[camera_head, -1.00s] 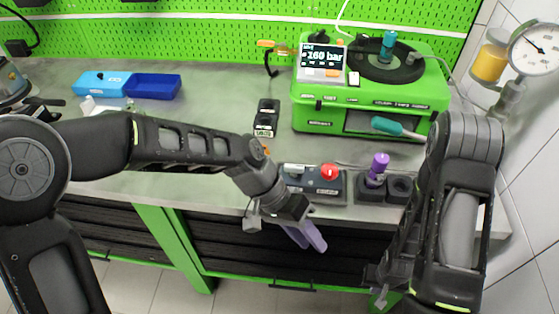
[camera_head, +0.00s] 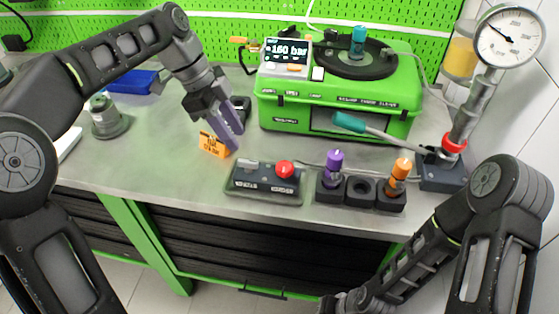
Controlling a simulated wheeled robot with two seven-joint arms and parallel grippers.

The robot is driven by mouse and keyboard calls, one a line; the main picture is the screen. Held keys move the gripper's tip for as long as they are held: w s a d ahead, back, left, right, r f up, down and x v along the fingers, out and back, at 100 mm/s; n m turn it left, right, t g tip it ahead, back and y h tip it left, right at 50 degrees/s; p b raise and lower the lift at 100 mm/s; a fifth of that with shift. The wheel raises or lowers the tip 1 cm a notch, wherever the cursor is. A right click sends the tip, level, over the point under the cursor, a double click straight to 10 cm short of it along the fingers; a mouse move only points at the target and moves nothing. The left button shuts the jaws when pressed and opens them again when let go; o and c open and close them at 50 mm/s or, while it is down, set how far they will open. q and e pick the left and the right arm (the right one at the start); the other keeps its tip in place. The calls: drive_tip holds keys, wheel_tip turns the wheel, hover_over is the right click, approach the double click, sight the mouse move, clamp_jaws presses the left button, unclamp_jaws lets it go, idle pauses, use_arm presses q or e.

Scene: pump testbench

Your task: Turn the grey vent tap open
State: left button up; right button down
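My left gripper (camera_head: 227,142) hangs over the bench with its purple fingers pointing down, beside an orange label (camera_head: 213,145). The fingers overlap in this view, so their gap cannot be judged, and nothing clearly shows between them. I cannot single out the grey vent tap for certain. A dark control box (camera_head: 266,181) with a red button (camera_head: 285,168) lies just in front of the gripper. The green pump case (camera_head: 335,97) stands behind; its screen reads 160 bar. My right gripper (camera_head: 345,302) is low at the bottom edge, partly cut off, its fingers unclear.
A dark holder (camera_head: 361,204) carries a purple-topped (camera_head: 334,162) and an orange-topped plug (camera_head: 400,170). A gauge (camera_head: 511,36) stands at the right, with a teal-handled lever (camera_head: 348,122) left of its base. A grey fitting (camera_head: 108,117) stands at left. The front left bench is clear.

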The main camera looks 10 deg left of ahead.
sight(247, 161)
use_arm(q)
wheel_tip(247, 161, down, 3)
drive_tip(key=shift+b, duration=0.85)
drive_tip(key=p+x, duration=0.1)
drive_tip(key=x, duration=0.2)
drive_tip(key=shift+d+f, duration=0.15)
drive_tip(key=shift+d, duration=0.05)
drive_tip(key=shift+d+f, duration=0.2)
drive_tip(key=shift+f, duration=0.35)
clamp_jaws()
